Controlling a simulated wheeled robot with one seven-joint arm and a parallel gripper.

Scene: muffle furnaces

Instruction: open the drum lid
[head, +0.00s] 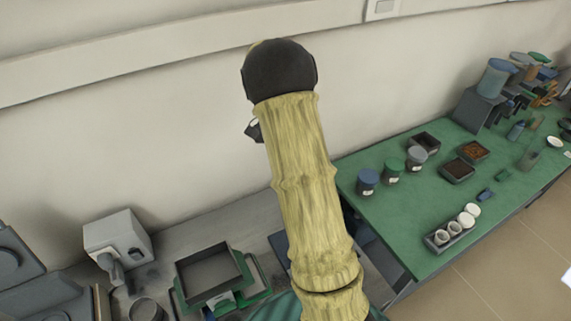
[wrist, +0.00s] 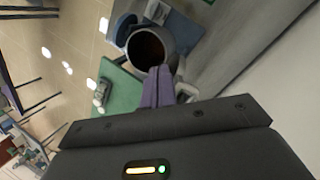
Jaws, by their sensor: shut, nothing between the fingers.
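In the wrist view a round grey drum (wrist: 172,39) shows its mouth, with a dark brown inside. A blue round piece (wrist: 124,28), which looks like its lid, stands at the left of the rim, swung away from the mouth. My gripper (wrist: 163,76) is shut and empty, its fingertips close to the drum's near rim; I cannot tell whether they touch. In the head view my arm covers the gripper, and I cannot pick out this drum for certain.
A green table (head: 415,230) holds lidded jars (head: 391,171), dark trays (head: 457,170), a rack of white cups (head: 449,234) and a blue cylinder (head: 496,77) on a dark stand. At the left, a grey bench bears a grey box device (head: 117,235) and an open dark tray (head: 209,275).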

